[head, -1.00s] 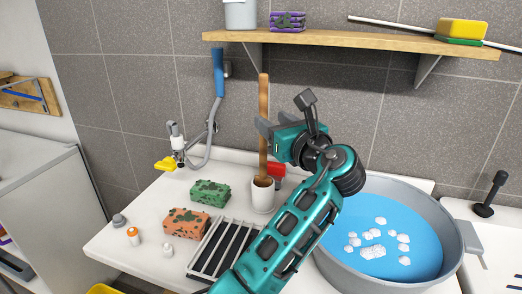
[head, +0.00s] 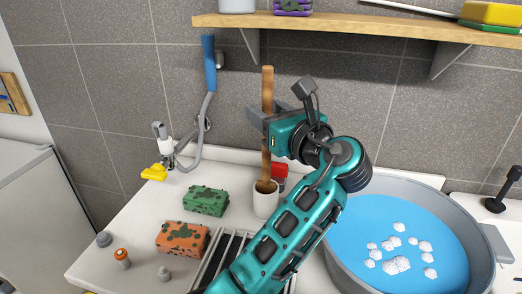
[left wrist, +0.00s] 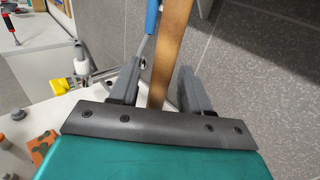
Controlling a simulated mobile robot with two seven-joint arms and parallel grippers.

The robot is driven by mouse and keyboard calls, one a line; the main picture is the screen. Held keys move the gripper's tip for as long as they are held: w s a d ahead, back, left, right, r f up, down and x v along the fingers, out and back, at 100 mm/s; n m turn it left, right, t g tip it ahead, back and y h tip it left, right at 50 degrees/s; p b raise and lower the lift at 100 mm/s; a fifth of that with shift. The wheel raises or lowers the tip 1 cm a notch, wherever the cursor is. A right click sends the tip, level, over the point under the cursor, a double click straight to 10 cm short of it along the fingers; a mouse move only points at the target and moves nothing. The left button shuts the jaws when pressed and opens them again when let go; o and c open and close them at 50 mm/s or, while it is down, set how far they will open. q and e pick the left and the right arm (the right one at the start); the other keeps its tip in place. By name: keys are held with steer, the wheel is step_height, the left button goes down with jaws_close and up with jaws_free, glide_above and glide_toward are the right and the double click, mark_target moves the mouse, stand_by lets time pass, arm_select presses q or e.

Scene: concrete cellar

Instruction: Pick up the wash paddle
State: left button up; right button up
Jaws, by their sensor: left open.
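The wash paddle (head: 267,92) has a long brown wooden handle and stands nearly upright, its lower end in a white cup (head: 265,202) on the white counter. My left gripper (head: 259,119) is at the upper half of the handle, with its arm reaching in from below. In the left wrist view the handle (left wrist: 168,45) runs between the two open fingers of the left gripper (left wrist: 157,88). I see gaps on both sides of the wood there. The paddle's lower end is hidden in the cup. My right gripper is out of view.
A grey tub (head: 470,205) of blue water with white foam lumps stands right of my arm. Green (head: 206,200) and orange (head: 182,238) sponges and a dark slatted rack (head: 222,252) lie left.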

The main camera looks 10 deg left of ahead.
arm_select(q)
steer(key=shift+w+a, duration=0.15)
jaws_close()
stand_by(0.5)
